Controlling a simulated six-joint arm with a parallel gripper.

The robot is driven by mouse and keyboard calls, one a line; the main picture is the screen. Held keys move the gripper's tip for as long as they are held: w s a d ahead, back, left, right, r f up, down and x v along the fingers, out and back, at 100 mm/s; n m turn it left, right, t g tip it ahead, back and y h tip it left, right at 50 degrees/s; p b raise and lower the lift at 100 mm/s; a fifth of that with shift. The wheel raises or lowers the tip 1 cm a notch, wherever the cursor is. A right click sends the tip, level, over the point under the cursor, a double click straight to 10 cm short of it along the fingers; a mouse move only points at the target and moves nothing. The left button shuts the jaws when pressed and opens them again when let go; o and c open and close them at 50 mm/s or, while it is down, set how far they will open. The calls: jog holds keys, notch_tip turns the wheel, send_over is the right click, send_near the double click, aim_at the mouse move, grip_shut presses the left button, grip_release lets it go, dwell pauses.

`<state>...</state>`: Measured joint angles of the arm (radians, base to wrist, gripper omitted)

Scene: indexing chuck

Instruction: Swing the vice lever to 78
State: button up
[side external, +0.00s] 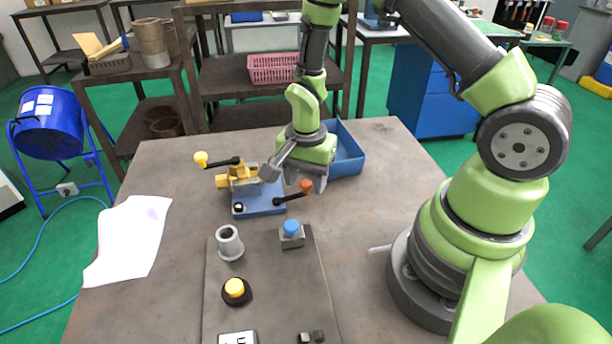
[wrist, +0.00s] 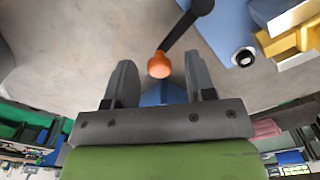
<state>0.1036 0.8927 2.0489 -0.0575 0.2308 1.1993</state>
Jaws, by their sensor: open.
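The vice has a blue base (side external: 258,200) and a yellow body (side external: 242,178), which also shows at the upper right of the wrist view (wrist: 290,42). One black lever with an orange knob (side external: 306,186) reaches right from the base. Another black lever with a yellow knob (side external: 201,160) points left from the body. My gripper (wrist: 159,58) is open. In the wrist view the orange knob (wrist: 159,66) lies between its two fingers, with a gap on each side. Contact and height over the knob cannot be told. No scale numbers are readable.
A blue bin (side external: 347,158) stands just behind my gripper. A plate in front bears a grey bushing (side external: 229,243), a blue-topped block (side external: 291,235) and a yellow button (side external: 235,290). White paper (side external: 130,240) lies at the left. The table right of the plate is largely clear.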

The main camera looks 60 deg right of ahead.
jog(key=shift+r, duration=0.1)
notch_tip(320, 180, up, 10)
dwell(0.4)
notch_tip(320, 180, up, 11)
jog(key=n+t, duration=0.3)
jog(key=n, duration=0.2)
send_over(306, 183)
jog(key=s+a, duration=0.3)
jog(key=s, duration=0.1)
jog(key=s+a+r+n+t+y, duration=0.2)
jog(key=s+r+n+t, duration=0.2)
jog(key=s, duration=0.5)
notch_tip(306, 183, up, 3)
jog(key=n, duration=0.2)
jog(key=shift+s+a+f+n, duration=0.2)
jog(key=shift+s+a+n, duration=0.05)
jog(key=shift+a+n, duration=0.05)
